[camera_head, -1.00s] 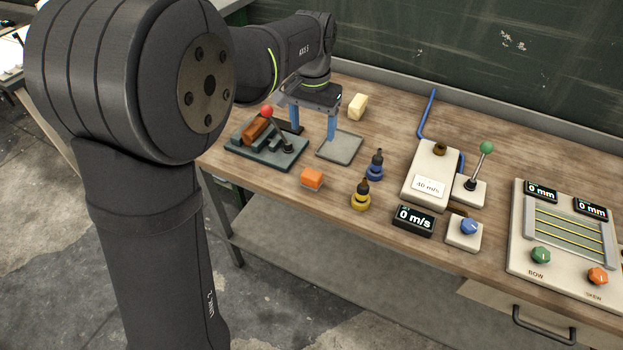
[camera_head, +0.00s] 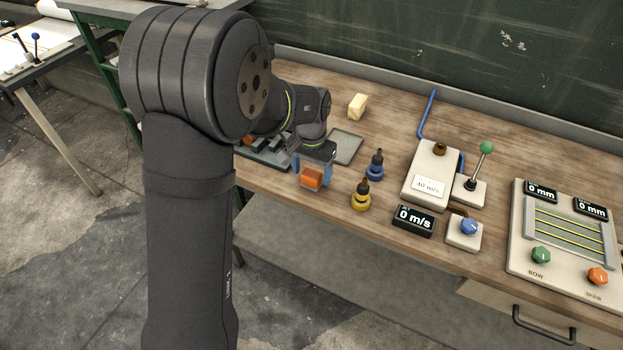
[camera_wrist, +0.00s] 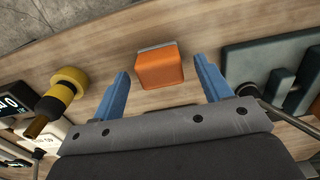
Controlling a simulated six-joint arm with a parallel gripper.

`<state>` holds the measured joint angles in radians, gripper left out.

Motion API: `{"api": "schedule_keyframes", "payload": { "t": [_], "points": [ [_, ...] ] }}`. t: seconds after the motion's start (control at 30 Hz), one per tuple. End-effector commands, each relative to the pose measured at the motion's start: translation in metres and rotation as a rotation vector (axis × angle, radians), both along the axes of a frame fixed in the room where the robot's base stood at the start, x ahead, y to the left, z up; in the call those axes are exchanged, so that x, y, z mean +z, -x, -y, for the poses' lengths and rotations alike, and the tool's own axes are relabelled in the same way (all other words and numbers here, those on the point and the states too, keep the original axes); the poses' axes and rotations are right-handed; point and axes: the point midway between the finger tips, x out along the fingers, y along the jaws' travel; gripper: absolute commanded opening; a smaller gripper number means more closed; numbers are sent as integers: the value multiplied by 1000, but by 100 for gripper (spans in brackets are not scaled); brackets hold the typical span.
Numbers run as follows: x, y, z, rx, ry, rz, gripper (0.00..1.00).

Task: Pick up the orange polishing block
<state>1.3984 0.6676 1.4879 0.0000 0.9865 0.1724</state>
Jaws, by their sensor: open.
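The orange polishing block (camera_head: 312,177) sits on the wooden bench near its front edge. It has a thin grey layer on one side, seen in the wrist view (camera_wrist: 160,68). My gripper (camera_head: 314,176) is at the block in the head view, with its blue fingers on either side. In the wrist view my gripper (camera_wrist: 166,80) is open, and the block lies between the lines of the two fingers, near their tips. A gap shows on each side of the block, and neither finger appears to touch it.
A yellow-based nozzle (camera_head: 361,196) and a blue-based nozzle (camera_head: 375,165) stand just right of my gripper. A dark fixture (camera_head: 262,153) is at the left, partly hidden by my arm. A grey tray (camera_head: 346,147) and a cream block (camera_head: 357,106) lie behind.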

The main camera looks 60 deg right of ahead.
Motion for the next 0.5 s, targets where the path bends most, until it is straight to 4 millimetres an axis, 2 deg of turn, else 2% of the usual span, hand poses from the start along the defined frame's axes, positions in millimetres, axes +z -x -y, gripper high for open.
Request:
{"api": "schedule_keyframes", "payload": {
  "t": [0.03, 0.17, 0.43, 0.5],
  "points": [
    [-8, 0, -1, 0, -3, 0, 71],
    [-21, 0, -1, 0, -2, 0, 71],
    [-23, 0, 0, 0, 1, 0, 71],
    [-23, 0, 0, 0, 1, 0, 57]
  ]
}}
